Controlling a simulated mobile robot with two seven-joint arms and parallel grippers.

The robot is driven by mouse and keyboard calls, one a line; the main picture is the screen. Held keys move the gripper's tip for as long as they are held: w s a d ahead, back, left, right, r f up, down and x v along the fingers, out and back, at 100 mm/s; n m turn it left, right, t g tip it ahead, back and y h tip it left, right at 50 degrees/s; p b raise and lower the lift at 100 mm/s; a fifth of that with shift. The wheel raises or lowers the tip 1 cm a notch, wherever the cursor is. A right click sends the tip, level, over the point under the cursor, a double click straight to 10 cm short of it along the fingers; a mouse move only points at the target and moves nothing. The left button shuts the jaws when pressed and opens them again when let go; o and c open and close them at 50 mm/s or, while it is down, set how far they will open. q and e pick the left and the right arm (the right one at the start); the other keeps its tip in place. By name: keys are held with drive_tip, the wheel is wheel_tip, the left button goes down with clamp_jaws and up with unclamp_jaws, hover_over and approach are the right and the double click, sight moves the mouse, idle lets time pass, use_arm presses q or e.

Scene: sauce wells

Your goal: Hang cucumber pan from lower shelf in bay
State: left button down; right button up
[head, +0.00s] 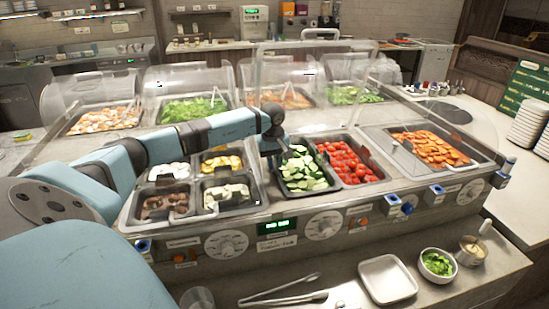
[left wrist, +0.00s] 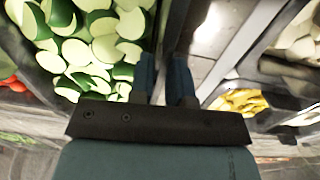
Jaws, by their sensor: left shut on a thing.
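The cucumber pan (head: 311,192) is a dark pan of sliced cucumber in the middle of the counter, just left of the tomato pan (head: 372,180). It sits at the bay opening; I cannot tell whether its rim rests fully on the bay edge. My left gripper (head: 272,148) reaches down at the pan's back left side. In the left wrist view my left gripper (left wrist: 168,75) is shut on the pan's dark rim (left wrist: 174,28), with cucumber slices (left wrist: 95,40) to its left. The fingertips are partly hidden in the head view. My right gripper is out of view.
Small pans with yellow food (head: 221,162) and white pieces (head: 226,196) stand left of the cucumber. A carrot pan (head: 430,147) is at right. Clear sneeze guards (head: 190,78) stand behind. The lower shelf holds tongs (head: 282,292), a white tray (head: 387,279) and a bowl (head: 437,264).

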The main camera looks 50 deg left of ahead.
use_arm(q)
drive_tip(key=shift+s+d+f, duration=0.15)
drive_tip(key=shift+d+f, duration=0.1)
drive_tip(key=shift+f, duration=0.2)
drive_tip(key=c, duration=1)
unclamp_jaws()
drive_tip(key=shift+s, duration=0.1)
drive_tip(key=shift+f, duration=0.15)
wheel_tip(320, 180, up, 8)
drive_tip(key=p, duration=0.4)
drive_tip(key=shift+s+a, duration=0.1)
drive_tip(key=shift+a, duration=0.05)
drive_tip(key=shift+r+p, duration=0.35)
drive_tip(key=shift+r, duration=0.2)
drive_tip(key=shift+a, duration=0.1)
